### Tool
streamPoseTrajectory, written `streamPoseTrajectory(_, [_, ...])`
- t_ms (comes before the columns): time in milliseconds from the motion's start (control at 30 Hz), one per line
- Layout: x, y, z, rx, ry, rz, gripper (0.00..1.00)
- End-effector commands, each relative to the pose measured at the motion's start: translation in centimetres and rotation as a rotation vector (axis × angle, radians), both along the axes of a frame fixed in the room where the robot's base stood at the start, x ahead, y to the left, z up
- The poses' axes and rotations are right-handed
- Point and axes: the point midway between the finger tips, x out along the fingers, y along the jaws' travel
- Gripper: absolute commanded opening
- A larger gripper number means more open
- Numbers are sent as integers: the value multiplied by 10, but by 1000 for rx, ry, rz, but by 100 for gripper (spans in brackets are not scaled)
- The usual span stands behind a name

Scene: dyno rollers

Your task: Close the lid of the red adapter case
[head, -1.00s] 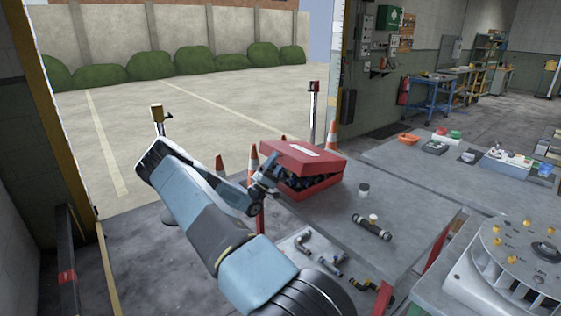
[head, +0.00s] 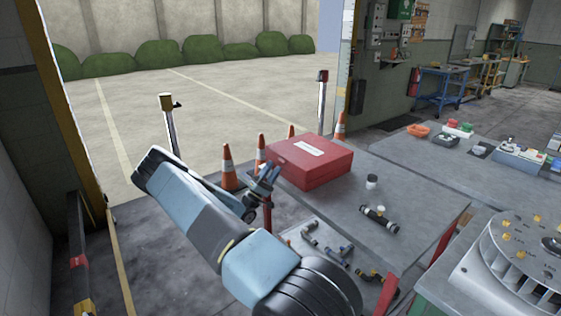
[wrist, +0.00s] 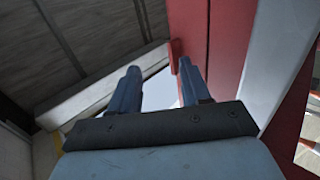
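The red adapter case (head: 308,171) sits at the left end of the grey table in the head view. Its lid (head: 312,150), with a white label, lies flat on the body, and I see no gap along the visible sides. My gripper (head: 267,174) is just left of the case, beside its left edge and apart from the lid as far as I can tell. In the wrist view my gripper's fingers (wrist: 160,85) are spread with nothing held between them. The red case side (wrist: 190,35) fills the upper middle there. The case's contents are hidden.
On the table (head: 400,190) stand a small white-topped jar (head: 372,181) and a dark pipe fitting (head: 379,219). Several fittings lie on a lower light panel (head: 325,245). Orange cones (head: 228,167) stand on the floor behind my arm. A large slotted disc machine (head: 520,255) is at right.

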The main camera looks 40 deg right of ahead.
Motion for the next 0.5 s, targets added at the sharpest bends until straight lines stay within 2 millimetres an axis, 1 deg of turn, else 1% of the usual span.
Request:
streamPoseTrajectory(33, [0,6,-7,-1,3,0,47])
streamPoseTrajectory(200, [0,21,-24,-1,2,-2,47])
streamPoseTrajectory(333, [0,28,-32,0,1,-3,47])
streamPoseTrajectory(500, [0,31,-34,0,1,-4,47])
